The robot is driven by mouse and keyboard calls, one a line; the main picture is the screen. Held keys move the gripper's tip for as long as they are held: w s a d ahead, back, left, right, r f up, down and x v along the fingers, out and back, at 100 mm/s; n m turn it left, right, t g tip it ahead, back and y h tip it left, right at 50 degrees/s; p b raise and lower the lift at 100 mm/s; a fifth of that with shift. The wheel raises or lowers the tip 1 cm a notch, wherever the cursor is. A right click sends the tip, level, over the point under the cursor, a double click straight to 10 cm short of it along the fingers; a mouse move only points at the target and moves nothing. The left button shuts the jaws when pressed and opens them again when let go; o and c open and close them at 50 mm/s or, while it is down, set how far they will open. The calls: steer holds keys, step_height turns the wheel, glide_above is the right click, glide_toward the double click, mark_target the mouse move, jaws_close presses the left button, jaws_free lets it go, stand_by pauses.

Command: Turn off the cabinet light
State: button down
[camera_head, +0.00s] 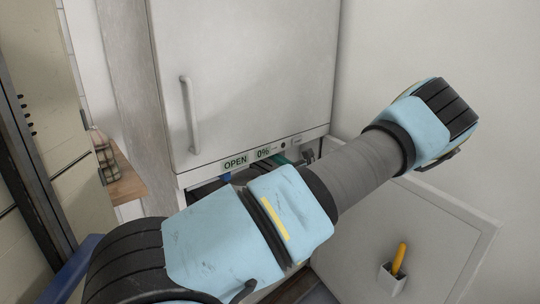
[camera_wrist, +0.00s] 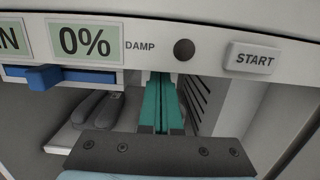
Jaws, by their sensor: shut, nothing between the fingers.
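The pale grey cabinet (camera_head: 245,80) stands ahead, with a control strip (camera_head: 250,158) below its upper door. In the wrist view the strip carries a "0%" display (camera_wrist: 86,41), the word "DAMP", a dark round knob or sensor (camera_wrist: 184,49) and a white START button (camera_wrist: 254,58). A blue slider-like part (camera_wrist: 62,77) sits under the display. My gripper (camera_wrist: 164,84) is shut and empty, its teal fingers pointing in under the strip, just below the dark round part. I cannot tell whether they touch it. I cannot make out a lamp. My arm hides much of the lower compartment in the head view.
Grey shoe-like items (camera_wrist: 98,108) lie on a shelf inside the lower compartment. The lower door (camera_head: 435,235) hangs open at right, with an orange-handled item (camera_head: 399,258) in a holder. The upper door has a vertical handle (camera_head: 189,115). A wooden shelf (camera_head: 125,180) is at left.

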steer(key=v, duration=0.8)
steer(key=shift+s, duration=0.15)
steer(key=shift+d+f, duration=0.1)
steer(key=shift+f, duration=0.05)
